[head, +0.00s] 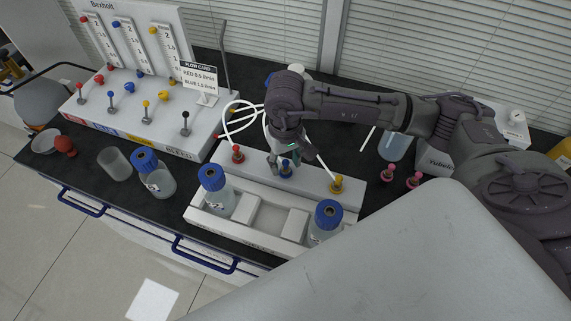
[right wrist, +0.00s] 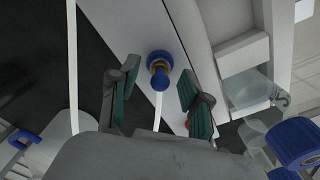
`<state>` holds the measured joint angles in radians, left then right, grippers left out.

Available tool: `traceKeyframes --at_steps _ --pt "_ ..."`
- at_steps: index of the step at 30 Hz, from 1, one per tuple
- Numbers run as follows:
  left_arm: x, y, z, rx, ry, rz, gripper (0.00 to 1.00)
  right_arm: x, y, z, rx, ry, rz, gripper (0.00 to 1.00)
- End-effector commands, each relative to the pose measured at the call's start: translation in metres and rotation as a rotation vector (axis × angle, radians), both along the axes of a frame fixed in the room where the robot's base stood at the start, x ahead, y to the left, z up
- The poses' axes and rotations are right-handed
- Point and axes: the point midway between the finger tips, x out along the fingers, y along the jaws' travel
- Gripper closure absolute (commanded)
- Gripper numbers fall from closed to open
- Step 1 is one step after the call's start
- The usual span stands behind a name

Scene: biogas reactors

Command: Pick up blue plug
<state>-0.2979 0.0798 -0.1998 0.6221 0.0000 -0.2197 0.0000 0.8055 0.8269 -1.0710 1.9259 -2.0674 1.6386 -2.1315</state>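The blue plug (head: 286,171) stands in the white rack's raised back strip (head: 262,166), between a red plug (head: 238,154) and a yellow plug (head: 337,186). In the right wrist view the blue plug (right wrist: 160,67) shows a blue collar, a brass-coloured middle and a blue knob. My right gripper (head: 289,157) points down over it, partly covering it in the head view. In the right wrist view my right gripper (right wrist: 159,98) is open, with one green-padded finger on each side of the plug's line and a visible gap to both. My left gripper is not in view.
Blue-capped bottles (head: 213,190) stand in the rack, one at each end. Another blue-capped bottle (head: 154,174) and a clear beaker (head: 115,162) stand left of it. White tubes (head: 243,112) loop behind the plug. A valve panel (head: 137,105) stands at back left.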

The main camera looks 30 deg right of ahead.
Motion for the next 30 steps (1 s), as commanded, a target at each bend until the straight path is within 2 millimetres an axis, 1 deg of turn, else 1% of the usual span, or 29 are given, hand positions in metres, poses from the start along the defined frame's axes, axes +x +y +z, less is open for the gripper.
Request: traceKeyframes --at_steps 1,5,6,8,18,22,26,30 --pt "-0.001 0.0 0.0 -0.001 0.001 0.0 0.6 0.0 0.0 0.0 0.0 0.0 0.0 0.62" --pt "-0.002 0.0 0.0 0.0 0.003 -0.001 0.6 0.0 0.0 0.0 0.0 0.0 0.0 0.83" --pt "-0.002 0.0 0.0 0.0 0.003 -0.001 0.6 0.0 0.0 0.0 0.0 0.0 0.0 0.9" --pt "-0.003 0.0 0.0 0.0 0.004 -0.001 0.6 0.0 0.0 0.0 0.0 0.0 0.0 1.0" --pt "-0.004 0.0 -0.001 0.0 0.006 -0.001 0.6 0.0 0.0 0.001 0.0 -0.001 0.0 1.0" --pt "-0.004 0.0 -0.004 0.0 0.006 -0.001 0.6 0.001 0.0 0.005 0.001 -0.003 0.001 1.0" --pt "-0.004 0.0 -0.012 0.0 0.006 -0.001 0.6 0.001 0.0 0.017 0.001 -0.005 0.002 1.0" --pt "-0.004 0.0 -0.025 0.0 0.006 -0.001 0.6 0.001 -0.001 0.042 0.0 -0.008 0.002 1.0"
